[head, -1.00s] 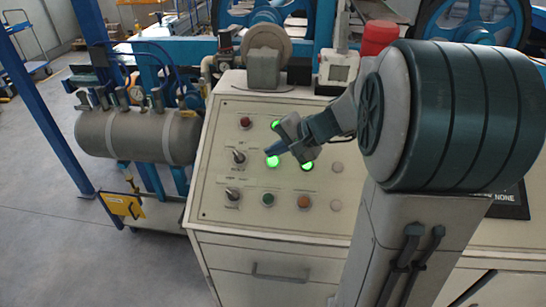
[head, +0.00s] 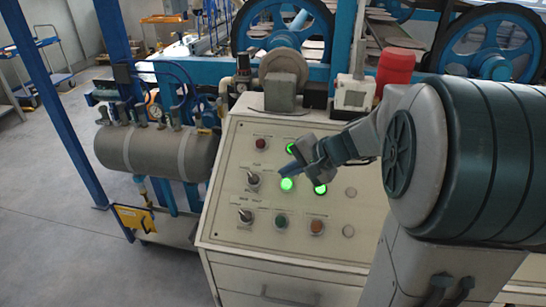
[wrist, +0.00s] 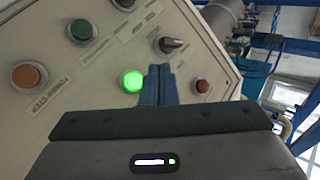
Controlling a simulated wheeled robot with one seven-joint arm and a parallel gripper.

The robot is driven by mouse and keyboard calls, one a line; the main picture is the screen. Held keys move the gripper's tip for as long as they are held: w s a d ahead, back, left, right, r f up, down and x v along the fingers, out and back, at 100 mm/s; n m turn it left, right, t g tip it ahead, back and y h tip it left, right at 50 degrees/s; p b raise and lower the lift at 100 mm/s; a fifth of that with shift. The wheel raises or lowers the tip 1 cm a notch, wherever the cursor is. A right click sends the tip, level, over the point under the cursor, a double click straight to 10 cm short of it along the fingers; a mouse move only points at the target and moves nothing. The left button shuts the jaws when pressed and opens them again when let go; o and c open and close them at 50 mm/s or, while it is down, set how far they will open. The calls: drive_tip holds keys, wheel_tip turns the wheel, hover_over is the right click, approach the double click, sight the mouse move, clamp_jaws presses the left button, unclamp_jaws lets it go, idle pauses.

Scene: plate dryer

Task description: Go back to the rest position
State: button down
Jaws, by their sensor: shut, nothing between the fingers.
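My gripper (head: 290,170) is in front of the sloped control panel (head: 235,225), close to a lit green button (head: 287,184). In the wrist view its blue fingers (wrist: 158,84) are together with nothing between them. The lit green button (wrist: 132,81) shows just left of the fingertips there; whether they touch it I cannot tell.
The panel also bears a red button (head: 261,144), two black selector knobs (head: 252,179), a dark green button (head: 280,221) and an orange button (head: 317,227). A grey tank (head: 155,150) stands to the left. Open floor (head: 60,240) lies at the far left.

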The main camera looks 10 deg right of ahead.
drive_tip(key=s+f+n+g+h, duration=0.1)
drive_tip(key=s+n+g+h, duration=0.2)
drive_tip(key=s, duration=1.7)
drive_tip(key=n+h, duration=0.4)
drive_tip(key=n, duration=0.1)
drive_tip(key=shift+a+f+n, duration=0.3)
drive_tip(key=shift+a+f, duration=0.05)
drive_tip(key=shift+a, duration=0.05)
drive_tip(key=shift+w, duration=0.1)
